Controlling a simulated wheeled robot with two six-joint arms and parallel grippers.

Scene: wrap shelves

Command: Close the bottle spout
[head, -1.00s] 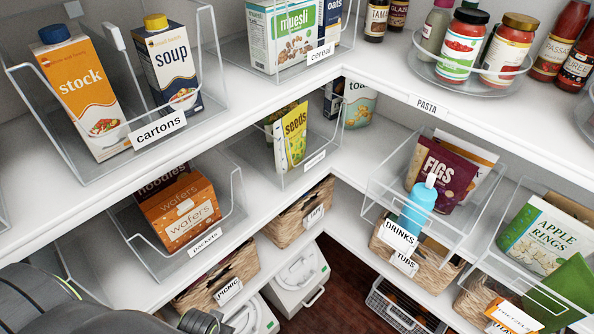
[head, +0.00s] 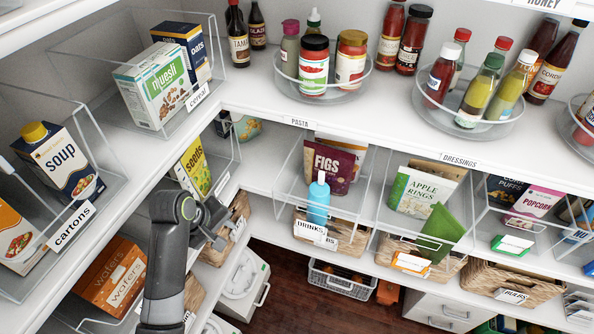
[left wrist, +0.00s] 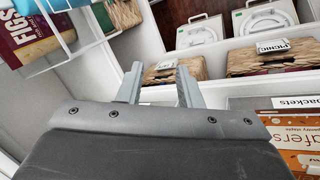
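The blue bottle (head: 318,200) stands upright in a clear bin on the middle shelf in the head view, behind the drinks label. Its small white spout (head: 321,177) is on top; I cannot tell from here whether it is up or folded. My left gripper (head: 222,232) is to the left of the bottle and apart from it, in front of the shelf corner. In the left wrist view the two fingers of the left gripper (left wrist: 158,82) stand apart with nothing between them. A blue shape at that view's upper left edge may be the bottle. My right gripper is not in view.
The clear bin (head: 292,185) around the bottle also holds a figs packet (head: 332,166). An apple rings bin is to its right. A seeds packet (head: 195,168) is close behind my left arm. Floor space (head: 300,262) is open below.

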